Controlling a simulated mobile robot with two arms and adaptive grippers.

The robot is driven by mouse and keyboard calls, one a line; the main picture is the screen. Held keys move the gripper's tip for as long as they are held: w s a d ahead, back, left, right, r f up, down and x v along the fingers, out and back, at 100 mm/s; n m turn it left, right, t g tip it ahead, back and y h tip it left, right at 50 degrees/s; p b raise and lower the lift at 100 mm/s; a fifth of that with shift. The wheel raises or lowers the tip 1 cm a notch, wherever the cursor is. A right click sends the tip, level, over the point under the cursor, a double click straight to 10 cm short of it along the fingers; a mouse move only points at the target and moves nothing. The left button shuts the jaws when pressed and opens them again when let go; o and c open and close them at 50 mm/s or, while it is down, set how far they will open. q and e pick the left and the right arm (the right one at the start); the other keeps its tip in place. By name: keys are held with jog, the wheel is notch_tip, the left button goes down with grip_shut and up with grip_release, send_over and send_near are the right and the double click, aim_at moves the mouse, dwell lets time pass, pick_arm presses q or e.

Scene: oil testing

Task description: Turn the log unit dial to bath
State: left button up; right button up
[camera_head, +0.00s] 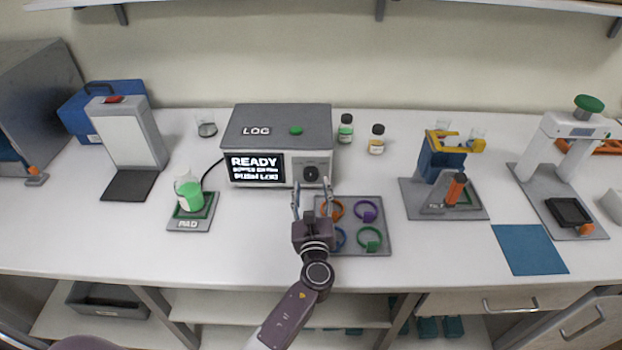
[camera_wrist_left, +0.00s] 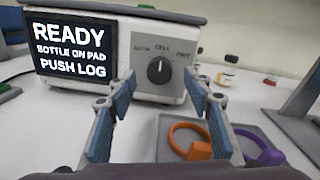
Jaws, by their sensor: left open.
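The grey log unit (camera_head: 270,125) stands at the back middle of the bench, with a lit screen (camera_head: 254,168) reading READY, BOTTLE ON PAD, PUSH LOG. Its black dial (camera_head: 311,174) is on the right of the front face. In the left wrist view the dial (camera_wrist_left: 158,70) has its white mark pointing up towards CELL, with BATH to the left and another label to the right. My left gripper (camera_head: 312,186) is open and empty in front of the dial. Its fingers are apart, one on each side of the dial in the wrist view, short of touching it.
A grey tray (camera_head: 380,247) with coloured rings lies below the gripper. A bottle of green liquid (camera_head: 189,194) stands on the pad (camera_head: 190,224) at left. Two small bottles (camera_head: 376,140) stand right of the unit. A green button (camera_head: 296,131) is on its top.

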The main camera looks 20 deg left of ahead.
aim_at(311, 177)
pick_arm(q)
jog(key=shift+x, duration=1.85)
jog(key=shift+c, duration=0.6)
jog(key=shift+f, duration=0.1)
jog(key=c, duration=1)
